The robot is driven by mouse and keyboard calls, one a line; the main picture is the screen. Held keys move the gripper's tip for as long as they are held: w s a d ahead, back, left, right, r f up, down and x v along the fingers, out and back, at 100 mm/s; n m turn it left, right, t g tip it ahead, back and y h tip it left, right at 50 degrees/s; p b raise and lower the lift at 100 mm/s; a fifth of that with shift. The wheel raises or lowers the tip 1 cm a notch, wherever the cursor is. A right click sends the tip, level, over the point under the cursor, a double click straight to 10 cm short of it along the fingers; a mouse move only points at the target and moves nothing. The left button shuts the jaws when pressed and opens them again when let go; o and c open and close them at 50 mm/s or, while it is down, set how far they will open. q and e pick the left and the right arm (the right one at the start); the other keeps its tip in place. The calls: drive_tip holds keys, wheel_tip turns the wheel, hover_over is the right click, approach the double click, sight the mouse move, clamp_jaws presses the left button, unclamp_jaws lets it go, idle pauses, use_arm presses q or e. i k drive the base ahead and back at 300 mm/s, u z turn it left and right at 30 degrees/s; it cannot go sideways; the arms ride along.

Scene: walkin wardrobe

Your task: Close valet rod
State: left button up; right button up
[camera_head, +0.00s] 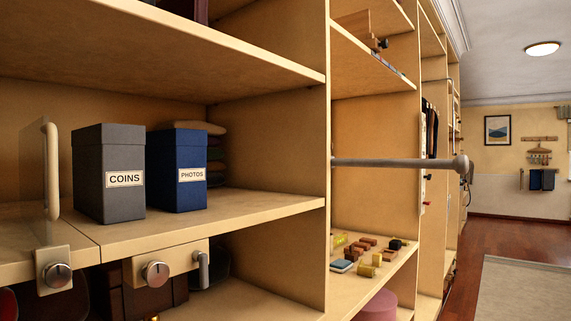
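The valet rod (395,163) is a grey metal bar at mid-height in the head view. It sticks out to the right from the front edge of an upright wooden panel (327,230) and is extended. Its far end has a round knob (461,165), which hangs in front of the shelving further back. Neither of my grippers shows in this view, and nothing is seen touching the rod.
A grey COINS box (109,174) and a blue PHOTOS box (177,170) stand on the left shelf (230,211). A pale upright handle (51,168) is at far left. Small blocks (364,246) lie on a lower shelf. Open floor (484,243) with a rug (520,288) is at right.

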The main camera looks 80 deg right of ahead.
sight(460, 164)
drive_tip(key=u, duration=5.95)
drive_tip(key=i, duration=1)
drive_tip(key=u, duration=2.25)
